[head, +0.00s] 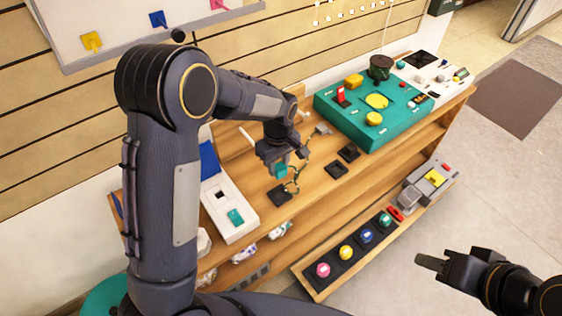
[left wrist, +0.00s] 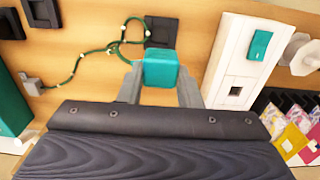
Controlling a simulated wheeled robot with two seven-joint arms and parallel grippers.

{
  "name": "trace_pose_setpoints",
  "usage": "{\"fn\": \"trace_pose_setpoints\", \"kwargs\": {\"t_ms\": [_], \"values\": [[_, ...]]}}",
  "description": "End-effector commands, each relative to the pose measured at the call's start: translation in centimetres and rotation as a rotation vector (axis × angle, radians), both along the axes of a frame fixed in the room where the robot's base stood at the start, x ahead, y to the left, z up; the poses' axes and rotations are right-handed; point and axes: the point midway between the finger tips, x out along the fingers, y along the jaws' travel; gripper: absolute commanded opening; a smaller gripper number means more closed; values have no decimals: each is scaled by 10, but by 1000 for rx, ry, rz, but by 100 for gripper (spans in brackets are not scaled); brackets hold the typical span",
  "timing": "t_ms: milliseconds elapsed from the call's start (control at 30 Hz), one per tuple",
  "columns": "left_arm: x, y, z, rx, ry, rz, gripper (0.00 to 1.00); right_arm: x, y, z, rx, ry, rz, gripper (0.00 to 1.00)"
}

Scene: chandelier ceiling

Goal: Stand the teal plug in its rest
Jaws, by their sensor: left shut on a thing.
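The teal plug (head: 281,171) is a small block held between the fingers of my left gripper (head: 279,162), above the wooden worktop. In the left wrist view the plug (left wrist: 160,70) sits between the two grey fingers (left wrist: 160,86). A green beaded cord (head: 296,183) loops beside it. A black square rest (head: 279,195) lies on the worktop just below the plug in the head view; it also shows beyond the plug in the left wrist view (left wrist: 161,30). The plug looks apart from it. My right gripper (head: 436,263) is over the floor, away from the bench; its finger gap is unclear.
Two more black square rests (head: 336,170) (head: 348,152) lie to the right. A white panel (head: 232,226) with a square socket and teal switch stands left. A teal console (head: 370,142) stands at the back right. A lower shelf holds several coloured buttons (head: 346,253).

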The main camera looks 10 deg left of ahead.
Motion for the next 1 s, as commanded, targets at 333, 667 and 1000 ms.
{"fn": "trace_pose_setpoints", "kwargs": {"t_ms": [333, 667, 1000], "values": [[0, 0, 0, 0, 0, 0, 0, 0, 0, 0, 0, 0, 0, 36], [0, 0, -13, 1, 1, -1, 0, 0, 0, -9, 0, 0, 0, 36], [0, 0, -40, 0, 1, 0, 0, 0, 0, -25, 0, 0, 0, 36]]}}
